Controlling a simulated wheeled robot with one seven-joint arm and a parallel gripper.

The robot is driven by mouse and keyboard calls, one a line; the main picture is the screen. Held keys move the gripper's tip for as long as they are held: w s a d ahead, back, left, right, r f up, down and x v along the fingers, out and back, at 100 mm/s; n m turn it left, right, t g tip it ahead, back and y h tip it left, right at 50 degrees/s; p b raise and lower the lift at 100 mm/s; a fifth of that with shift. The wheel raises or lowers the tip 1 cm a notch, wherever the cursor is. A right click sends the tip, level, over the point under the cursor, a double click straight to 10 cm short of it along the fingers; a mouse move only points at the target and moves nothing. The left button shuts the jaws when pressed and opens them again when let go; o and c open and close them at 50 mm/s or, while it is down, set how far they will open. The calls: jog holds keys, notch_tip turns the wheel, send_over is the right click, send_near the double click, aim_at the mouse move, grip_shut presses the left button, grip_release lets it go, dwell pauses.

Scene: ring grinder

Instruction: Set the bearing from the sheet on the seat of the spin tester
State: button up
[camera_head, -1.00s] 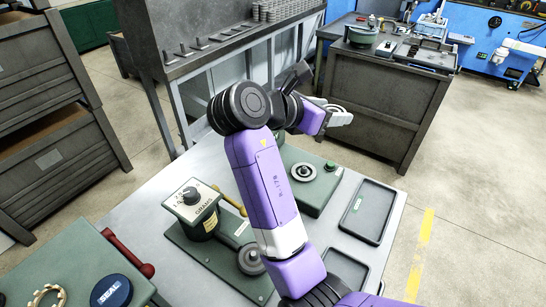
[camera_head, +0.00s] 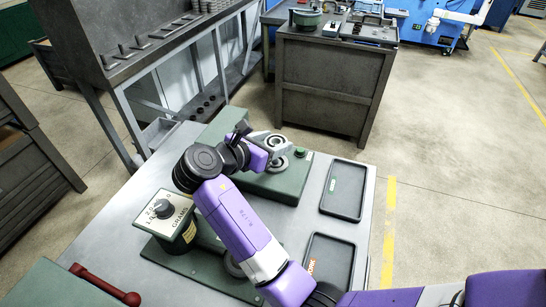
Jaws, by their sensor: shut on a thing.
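The spin tester (camera_head: 272,190) is a low green box at the far middle of the grey table, with a green button at its far right corner. Its round grey seat (camera_head: 279,166) shows partly, just below my gripper in the picture. My gripper (camera_head: 278,143) is over the tester's far part, shut on a small grey ring-like thing, which I take to be the bearing (camera_head: 279,141). The fingers hide much of it. The picture does not show clearly how high it is above the seat. I cannot make out the sheet.
Two dark trays (camera_head: 329,205) (camera_head: 312,240) lie along the table's right side. A red-handled tool (camera_head: 105,284) is at the near left. A dark cabinet (camera_head: 330,90) stands beyond the table.

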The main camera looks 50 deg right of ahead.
jog(key=shift+f, duration=2.75)
jog(key=o, duration=1.6)
jog(key=shift+f, duration=0.1)
jog(key=shift+o, duration=0.2)
jog(key=b+v, duration=0.1)
jog(key=v, duration=1.1)
jog(key=shift+a, duration=0.1)
